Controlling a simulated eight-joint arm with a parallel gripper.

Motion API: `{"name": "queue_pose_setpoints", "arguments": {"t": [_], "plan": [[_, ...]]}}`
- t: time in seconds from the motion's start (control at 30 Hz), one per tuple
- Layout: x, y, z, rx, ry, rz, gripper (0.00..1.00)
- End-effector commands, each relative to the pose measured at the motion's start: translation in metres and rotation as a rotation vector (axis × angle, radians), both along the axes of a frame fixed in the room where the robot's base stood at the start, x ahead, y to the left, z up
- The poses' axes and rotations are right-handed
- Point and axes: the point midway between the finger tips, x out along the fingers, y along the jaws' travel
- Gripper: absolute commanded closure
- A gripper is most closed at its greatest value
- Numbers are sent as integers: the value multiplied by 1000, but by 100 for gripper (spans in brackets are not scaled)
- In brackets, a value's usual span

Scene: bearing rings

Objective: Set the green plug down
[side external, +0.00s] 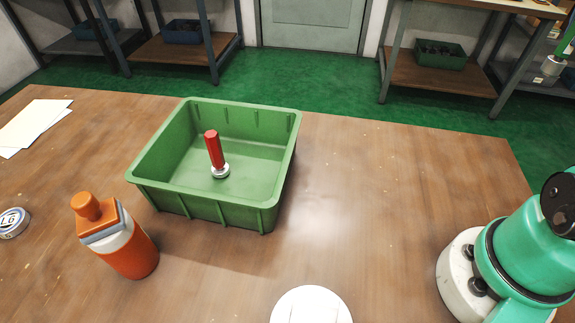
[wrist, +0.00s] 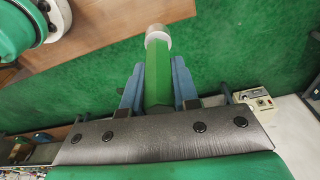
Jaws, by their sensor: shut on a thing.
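The green plug (wrist: 157,82) lies between the two blue fingers of my gripper (wrist: 158,66), which is shut on it. A pale ring or cap (wrist: 157,34) sits at its far end. In the side external view the plug (side external: 567,36) shows at the top right edge, tilted, with the pale ring (side external: 551,66) at its lower end. My fingers are outside that view. The plug appears held in the air, away from the wooden table (side external: 400,190), with green floor behind it in the wrist view.
A green bin (side external: 205,208) on the table holds a red plug (side external: 213,148) standing in a pale ring (side external: 220,171). An orange bottle (side external: 130,255), a small tin (side external: 13,222), papers (side external: 35,123) and a white round thing (side external: 311,306) surround it. The table's right middle is clear.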

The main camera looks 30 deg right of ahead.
Motion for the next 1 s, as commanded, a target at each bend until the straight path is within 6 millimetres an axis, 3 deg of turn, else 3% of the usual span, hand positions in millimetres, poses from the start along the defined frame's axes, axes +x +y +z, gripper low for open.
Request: {"name": "queue_pose_setpoints", "arguments": {"t": [0.17, 0.27, 0.4, 0.6, 0.8, 1.0], "plan": [[43, 13, 6, 2, -2, 219, 100], [85, 33, 8, 4, -4, 441, 100], [145, 79, 9, 5, -4, 791, 100], [209, 167, 9, 3, -2, 1268, 100], [235, 239, 7, 0, -1, 1586, 100], [241, 267, 1, -2, 0, 1701, 100]]}}
